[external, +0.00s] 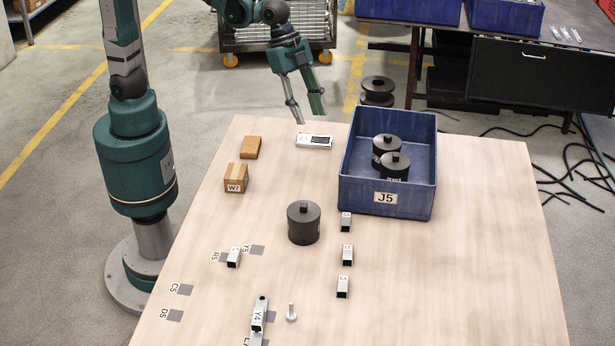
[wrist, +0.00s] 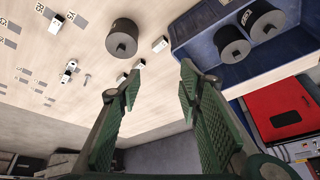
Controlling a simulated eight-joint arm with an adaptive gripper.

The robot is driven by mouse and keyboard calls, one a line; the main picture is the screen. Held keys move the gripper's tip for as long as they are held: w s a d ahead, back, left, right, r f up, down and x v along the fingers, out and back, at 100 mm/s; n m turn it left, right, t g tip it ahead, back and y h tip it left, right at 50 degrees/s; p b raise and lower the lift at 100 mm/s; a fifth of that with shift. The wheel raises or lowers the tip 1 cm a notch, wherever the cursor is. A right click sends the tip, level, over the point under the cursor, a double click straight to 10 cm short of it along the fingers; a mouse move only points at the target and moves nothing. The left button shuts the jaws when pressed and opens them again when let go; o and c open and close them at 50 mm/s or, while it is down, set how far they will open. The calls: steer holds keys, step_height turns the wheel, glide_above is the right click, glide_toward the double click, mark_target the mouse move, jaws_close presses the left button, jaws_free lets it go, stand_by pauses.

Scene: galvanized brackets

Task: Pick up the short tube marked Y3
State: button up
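Several short square metal tubes stand or lie on the table. Three form a column right of centre in the external view: a far tube (external: 346,222), a middle tube (external: 347,253) and a near tube (external: 343,288). Another tube (external: 234,257) is at left by the printed markers. Their labels are too small to read, so I cannot tell which is Y3. My gripper (external: 309,116) is open and empty above the table's far edge. In the wrist view, the open fingers (wrist: 157,80) point towards the table, with one tube (wrist: 159,45) beyond them.
A blue bin (external: 387,210) marked J5 holds two black cylinders. A black cylinder (external: 303,228) stands mid-table. A bracket (external: 258,316) marked Y4 and a bolt (external: 292,312) are near the front. A box (external: 236,178) marked W7, a brown block (external: 251,147) and a device (external: 314,141) lie farther back. The right side is clear.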

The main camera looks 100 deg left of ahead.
steer(key=w+d+f+m, duration=0.2)
steer(key=w+d+f, duration=0.1)
steer(key=w+d, duration=0.35)
steer(key=m+g+h+p, duration=0.2)
steer(key=m+g+p, duration=0.2)
steer(key=m, duration=0.3)
glide_toward(343, 283)
steer(key=shift+d+f, duration=0.35)
steer(key=shift+f, duration=0.05)
steer(key=shift+b+x, duration=0.5)
steer(key=shift+x, duration=0.8)
steer(key=shift+f, duration=0.1)
steer(key=shift+b+x, duration=0.85)
steer(key=shift+x, duration=1.65)
